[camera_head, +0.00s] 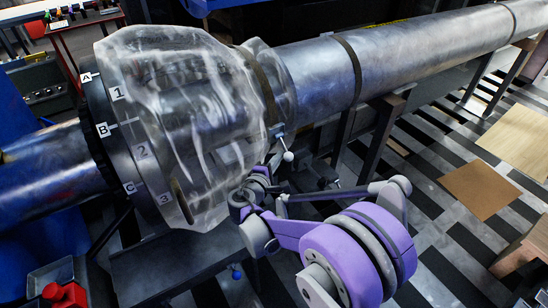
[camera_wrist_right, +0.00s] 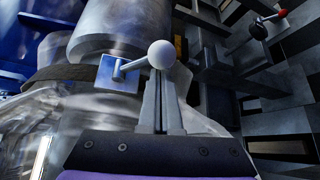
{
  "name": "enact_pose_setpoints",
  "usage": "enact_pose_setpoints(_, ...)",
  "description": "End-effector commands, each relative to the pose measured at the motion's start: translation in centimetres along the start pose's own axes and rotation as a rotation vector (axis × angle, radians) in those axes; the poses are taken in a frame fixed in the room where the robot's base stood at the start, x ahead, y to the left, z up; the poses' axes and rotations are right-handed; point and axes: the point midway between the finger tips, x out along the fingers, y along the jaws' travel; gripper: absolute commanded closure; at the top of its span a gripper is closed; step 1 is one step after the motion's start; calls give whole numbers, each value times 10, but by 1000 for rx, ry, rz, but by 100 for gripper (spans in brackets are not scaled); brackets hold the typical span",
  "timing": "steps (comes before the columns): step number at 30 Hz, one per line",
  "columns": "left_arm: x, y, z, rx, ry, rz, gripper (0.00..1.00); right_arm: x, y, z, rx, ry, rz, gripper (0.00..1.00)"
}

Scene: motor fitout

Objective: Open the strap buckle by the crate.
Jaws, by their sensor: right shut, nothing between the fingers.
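A strap buckle shows as a lever with a white ball knob (camera_head: 288,156) on a small plate, under the pipe beside the clear plastic wrap. In the right wrist view the ball (camera_wrist_right: 161,54) and its arm stick out from the pale square plate (camera_wrist_right: 120,75). A dark strap (camera_wrist_right: 75,76) runs around the wrapped part to the plate's left. My right gripper (camera_wrist_right: 160,95) is shut and empty, its fingertips close to the ball; I cannot tell whether they touch it. In the head view my right gripper (camera_head: 272,165) is partly hidden beside the wrap. My left gripper is out of view.
The plastic-wrapped flange (camera_head: 190,110) and a long steel pipe (camera_head: 430,50) fill the space above my arm. A dark support (camera_head: 375,135) stands to the right. A lever with a red knob (camera_wrist_right: 282,14) sits farther back. A wooden box (camera_head: 525,255) stands at lower right.

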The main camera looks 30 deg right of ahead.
Motion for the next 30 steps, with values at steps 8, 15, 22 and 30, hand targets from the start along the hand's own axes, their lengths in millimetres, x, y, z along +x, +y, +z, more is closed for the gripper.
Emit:
enact_pose_setpoints(8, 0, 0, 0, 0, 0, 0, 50, 0, 0, 0, -2, 0, -1, 100)
enact_pose_setpoints(15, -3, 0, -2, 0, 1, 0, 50, -2, 2, 2, -38, 0, -27, 100)
enact_pose_setpoints(22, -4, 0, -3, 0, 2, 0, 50, -3, 3, 3, -63, 0, -46, 100)
enact_pose_setpoints(30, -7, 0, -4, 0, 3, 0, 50, -4, 4, 6, -102, 0, -74, 100)
